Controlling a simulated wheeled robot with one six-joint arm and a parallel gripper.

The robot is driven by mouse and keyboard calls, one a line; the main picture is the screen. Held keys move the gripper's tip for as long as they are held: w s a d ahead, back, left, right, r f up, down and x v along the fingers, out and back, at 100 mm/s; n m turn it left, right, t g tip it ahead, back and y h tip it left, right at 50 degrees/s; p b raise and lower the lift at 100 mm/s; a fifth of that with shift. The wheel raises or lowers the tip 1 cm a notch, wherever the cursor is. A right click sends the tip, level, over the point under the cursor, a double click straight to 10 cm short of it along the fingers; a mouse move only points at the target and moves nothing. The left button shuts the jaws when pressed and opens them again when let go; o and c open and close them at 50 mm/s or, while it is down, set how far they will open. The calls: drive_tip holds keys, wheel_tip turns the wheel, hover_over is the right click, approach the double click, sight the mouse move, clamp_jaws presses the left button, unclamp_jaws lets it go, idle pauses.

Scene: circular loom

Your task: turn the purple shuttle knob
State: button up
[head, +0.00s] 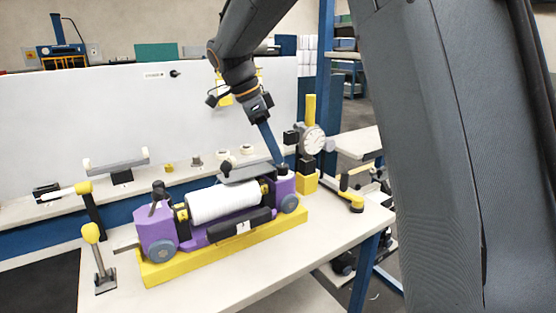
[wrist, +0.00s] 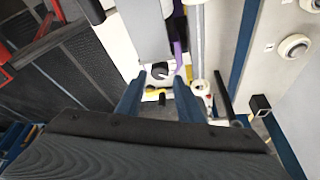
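The purple shuttle (head: 158,224) lies on a yellow base (head: 225,248) on the bench, with a white roll (head: 223,202) along its middle. A dark knob (head: 283,170) sits on top of its right end. The knob also shows in the wrist view (wrist: 160,70) as a dark round top with a small pale mark. My gripper (head: 281,161) points down at this knob from above. In the wrist view its blue fingers (wrist: 159,80) are apart, with the knob between and just beyond their tips. I cannot tell whether either finger touches it.
A dial gauge (head: 313,140) on a yellow and black stand is close to the right of my gripper. A grey bar on a stand (head: 116,161) is behind.

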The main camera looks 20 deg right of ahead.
drive_tip(key=shift+v, duration=1.95)
